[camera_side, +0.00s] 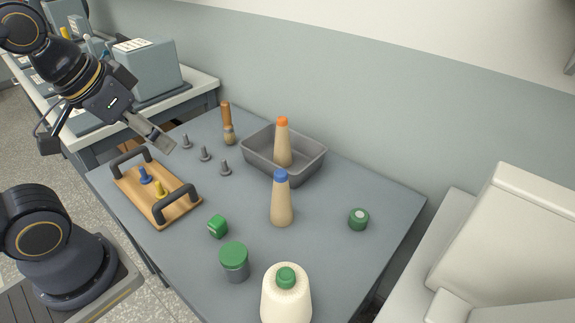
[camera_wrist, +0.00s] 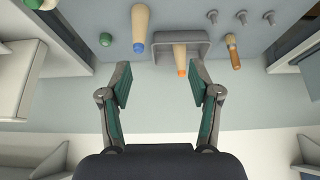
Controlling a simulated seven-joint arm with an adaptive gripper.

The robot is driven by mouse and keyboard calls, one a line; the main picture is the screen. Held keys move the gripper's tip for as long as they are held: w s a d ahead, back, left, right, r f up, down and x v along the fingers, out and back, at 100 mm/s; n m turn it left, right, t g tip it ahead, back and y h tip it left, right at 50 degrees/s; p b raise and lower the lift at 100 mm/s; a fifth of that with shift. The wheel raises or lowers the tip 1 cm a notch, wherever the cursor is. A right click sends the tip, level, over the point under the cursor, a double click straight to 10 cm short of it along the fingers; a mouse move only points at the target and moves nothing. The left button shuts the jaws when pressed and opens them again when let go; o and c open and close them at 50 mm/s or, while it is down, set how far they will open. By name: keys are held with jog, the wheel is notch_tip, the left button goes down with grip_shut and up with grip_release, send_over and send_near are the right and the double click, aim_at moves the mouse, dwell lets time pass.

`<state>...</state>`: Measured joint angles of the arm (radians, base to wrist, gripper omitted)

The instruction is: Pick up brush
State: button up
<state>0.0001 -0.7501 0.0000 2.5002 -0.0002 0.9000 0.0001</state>
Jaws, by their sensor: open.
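The brush (camera_side: 226,117) has an orange-brown wooden handle and pale bristles. It appears to stand handle-up near the back edge of the grey table, left of the grey tray. In the wrist view the brush (camera_wrist: 235,54) shows right of the tray, outside the space between my fingers. My gripper (camera_side: 164,141) is in the air over the table's left side, to the left of the brush and apart from it. In the wrist view my gripper (camera_wrist: 160,84) is open with nothing between its fingers.
Several grey bolts (camera_side: 205,153) stand beside the brush. The grey tray (camera_side: 258,159) holds an orange-tipped cone (camera_side: 283,145). A blue-tipped cone (camera_side: 281,205) stands in front. A wooden tray with handles (camera_side: 178,212) is at left; green-topped items and a thread cone (camera_side: 286,298) stand nearer.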

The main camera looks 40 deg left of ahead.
jog(key=w+a+r+n+t, duration=0.1)
jog(key=w+a+r, duration=0.1)
jog(key=w+r, duration=0.3)
jog(key=w+a+r+n+y, duration=0.1)
jog(key=w+a+r, duration=0.1)
jog(key=w, duration=0.4)
jog(key=w+a+r+n+t, duration=0.1)
jog(key=w+a+r, duration=0.1)
jog(key=w+r, duration=0.3)
jog(key=n+g+y, duration=0.2)
jog(key=n+g, duration=0.2)
send_over(226, 114)
jog(key=s+d, duration=0.3)
jog(key=s, duration=0.1)
notch_tip(226, 114, down, 22)
jog(key=x, duration=1)
jog(key=shift+w+r, duration=0.1)
jog(key=shift+w, duration=0.05)
jog(key=x, duration=0.5)
jog(key=shift+a+f, duration=0.25)
jog(key=shift+a, duration=0.05)
